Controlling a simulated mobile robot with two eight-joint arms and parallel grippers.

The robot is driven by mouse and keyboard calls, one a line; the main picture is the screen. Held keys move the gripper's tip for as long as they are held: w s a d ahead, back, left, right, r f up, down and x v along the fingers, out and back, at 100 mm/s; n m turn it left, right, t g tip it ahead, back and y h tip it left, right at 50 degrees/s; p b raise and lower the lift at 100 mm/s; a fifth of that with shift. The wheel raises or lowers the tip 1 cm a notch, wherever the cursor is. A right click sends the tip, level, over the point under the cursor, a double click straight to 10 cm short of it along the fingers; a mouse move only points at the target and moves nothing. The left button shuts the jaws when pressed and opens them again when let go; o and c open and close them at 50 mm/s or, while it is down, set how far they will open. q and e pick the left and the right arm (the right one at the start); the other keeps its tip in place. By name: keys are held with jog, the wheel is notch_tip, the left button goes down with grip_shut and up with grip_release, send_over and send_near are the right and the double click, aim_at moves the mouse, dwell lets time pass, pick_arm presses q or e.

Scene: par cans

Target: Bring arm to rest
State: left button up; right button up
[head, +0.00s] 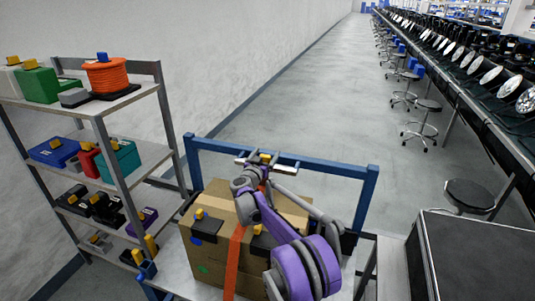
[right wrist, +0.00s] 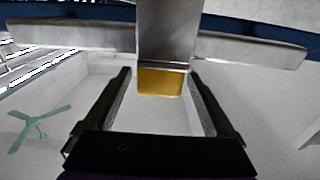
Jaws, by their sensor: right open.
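My right arm, purple and grey, rises from the bottom of the head view in front of the cart. Its gripper (head: 264,166) is near the top bar of the cart's blue frame (head: 330,171). In the right wrist view the two black fingers (right wrist: 159,73) stand wide apart. A grey metal T-shaped piece with a yellow tip (right wrist: 160,82) shows at the gap between them. I cannot tell whether it touches a finger. A yellow piece on a grey bar (head: 290,157) also shows at the gripper in the head view. My left gripper is not in view.
A cardboard box (head: 215,260) with an orange strap stands on the cart. A grey shelf rack (head: 130,100) with several cases and an orange cable reel (head: 106,75) is at left. A black-topped case (head: 480,255) is at right. The aisle floor (head: 330,100) beyond is clear.

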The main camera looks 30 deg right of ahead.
jog(key=s+a+r+n+t+y, duration=0.35)
jog(key=s+a+y, duration=0.2)
jog(key=a, duration=0.55)
jog(key=s+a+r+n+t+y, duration=0.2)
jog(key=s+a+r+n+y, duration=0.3)
jog(key=a, duration=0.6)
jog(key=s+a+f+n+g+y, duration=0.2)
jog(key=s+a+f+y, duration=0.15)
jog(key=s+a, duration=0.4)
jog(key=s+d+f+g, duration=0.1)
jog(key=s+f+g, duration=0.4)
jog(key=s, duration=1)
jog(key=s+f+g, duration=0.4)
jog(key=s+f, duration=0.8)
jog(key=s, duration=0.4)
jog(key=shift+d+f+g, duration=0.15)
jog(key=shift+d+g, duration=0.2)
jog(key=shift+d, duration=0.05)
jog(key=shift+m, duration=0.25)
jog(key=shift+s, duration=0.15)
